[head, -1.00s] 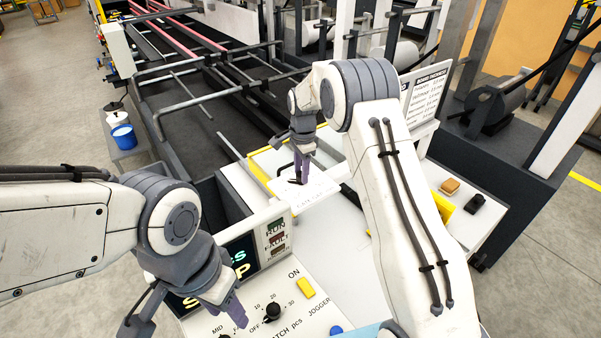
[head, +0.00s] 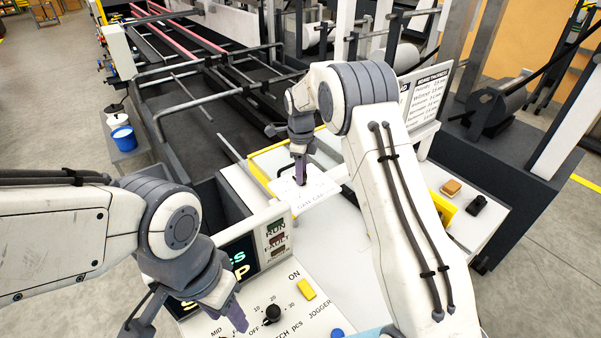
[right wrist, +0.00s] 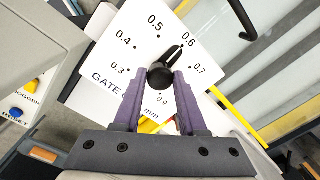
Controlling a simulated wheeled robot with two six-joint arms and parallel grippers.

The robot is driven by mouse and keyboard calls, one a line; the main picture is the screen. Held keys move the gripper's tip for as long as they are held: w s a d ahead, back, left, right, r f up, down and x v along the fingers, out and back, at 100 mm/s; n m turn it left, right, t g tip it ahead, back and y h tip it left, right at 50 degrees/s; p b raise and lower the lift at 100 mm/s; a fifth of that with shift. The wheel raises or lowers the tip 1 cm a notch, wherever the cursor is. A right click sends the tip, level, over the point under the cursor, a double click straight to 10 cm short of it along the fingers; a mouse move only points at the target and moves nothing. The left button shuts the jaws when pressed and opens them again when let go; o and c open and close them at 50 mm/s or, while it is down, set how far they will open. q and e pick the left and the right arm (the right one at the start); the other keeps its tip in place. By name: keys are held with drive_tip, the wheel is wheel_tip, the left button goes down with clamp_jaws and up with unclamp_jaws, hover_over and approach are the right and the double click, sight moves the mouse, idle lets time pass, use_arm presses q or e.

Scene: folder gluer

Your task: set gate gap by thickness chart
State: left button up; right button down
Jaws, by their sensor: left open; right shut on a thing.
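The white gate gap dial plate (head: 318,193) lies ahead of the control panel. In the right wrist view its plate (right wrist: 100,95) carries marks from 0.3 to 0.9 mm around a black knob (right wrist: 160,76). The knob's pointer is at about the 0.6 mark. My right gripper (head: 301,182) points down at the dial; in the right wrist view its purple fingers (right wrist: 160,82) are shut on the knob. The thickness chart (head: 428,98) stands right of my right arm; its small text is unclear. My left gripper (head: 238,318) is open and empty above the control panel.
The control panel (head: 300,318) has a batch knob (head: 272,313), a yellow switch (head: 307,289) and a blue button (head: 337,333). A sponge (head: 451,187) and a small black object (head: 476,205) lie on the right ledge. A blue bucket (head: 123,138) stands at left.

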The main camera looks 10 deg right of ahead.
drive_tip(key=shift+d+m, duration=0.1)
drive_tip(key=shift+m, duration=0.2)
drive_tip(key=shift+c, duration=2.3)
unclamp_jaws()
drive_tip(key=shift+s+r, duration=0.1)
drive_tip(key=shift+r+b, duration=0.35)
drive_tip(key=shift+r, duration=0.15)
wheel_tip(320, 180, up, 9)
drive_tip(key=b, duration=0.2)
drive_tip(key=shift+s+a+r, duration=0.15)
drive_tip(key=shift+a+r, duration=0.05)
